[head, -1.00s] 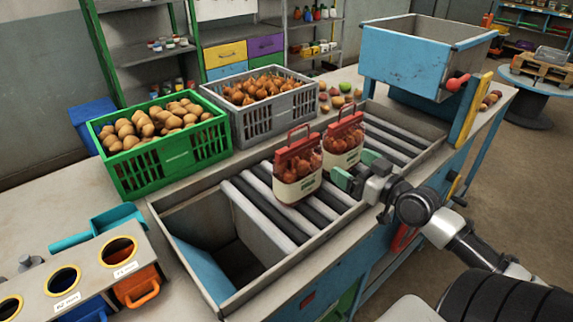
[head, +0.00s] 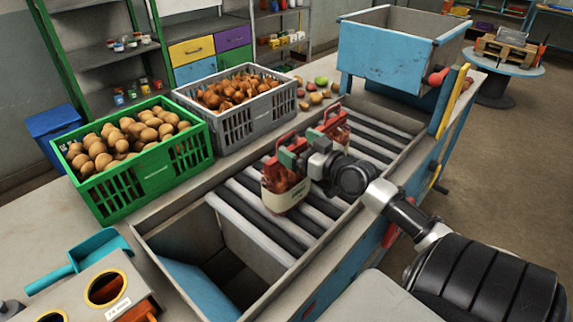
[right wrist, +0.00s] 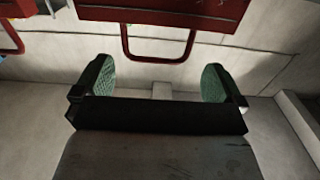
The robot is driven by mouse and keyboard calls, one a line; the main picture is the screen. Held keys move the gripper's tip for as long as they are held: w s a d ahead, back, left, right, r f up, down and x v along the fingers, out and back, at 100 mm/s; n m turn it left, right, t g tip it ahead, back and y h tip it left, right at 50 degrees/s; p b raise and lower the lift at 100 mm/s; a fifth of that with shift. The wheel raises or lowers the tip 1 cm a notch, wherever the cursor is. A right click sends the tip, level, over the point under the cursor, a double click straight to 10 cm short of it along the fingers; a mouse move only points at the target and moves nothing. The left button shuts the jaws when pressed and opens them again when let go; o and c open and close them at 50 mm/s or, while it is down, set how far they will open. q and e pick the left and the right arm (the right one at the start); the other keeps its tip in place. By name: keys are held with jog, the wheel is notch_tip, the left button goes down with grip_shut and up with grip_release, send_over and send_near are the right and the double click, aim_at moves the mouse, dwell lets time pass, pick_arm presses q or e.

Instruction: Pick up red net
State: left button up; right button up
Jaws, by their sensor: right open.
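Two net sacks of reddish-brown produce with red tops, loop handles and white lower bands stand upright on the rollers. The nearer red net (head: 283,196) is partly covered by my right gripper (head: 294,158) in the head view. A red top with a handle loop (right wrist: 160,57) is just ahead of the pads; contact cannot be told. My left gripper is out of view.
Rollers (head: 262,222) run between grey side walls, with an open bin at the near end. A green crate of potatoes (head: 150,178) and a grey crate of onions (head: 242,128) stand behind. A blue hopper (head: 388,62) rises at the far end.

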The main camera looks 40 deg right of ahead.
jog(key=w+p, duration=0.1)
jog(key=w, duration=0.2)
jog(key=shift+w+d, duration=0.1)
jog(key=shift+w, duration=0.25)
jog(key=shift+w+f, duration=0.1)
jog(key=shift+w, duration=0.45)
jog(key=shift+s, duration=0.15)
jog(key=c, duration=1.6)
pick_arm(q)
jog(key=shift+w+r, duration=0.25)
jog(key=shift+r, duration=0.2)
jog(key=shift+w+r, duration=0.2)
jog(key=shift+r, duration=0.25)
pick_arm(e)
jog(key=shift+c, duration=0.4)
jog(key=shift+r, duration=0.2)
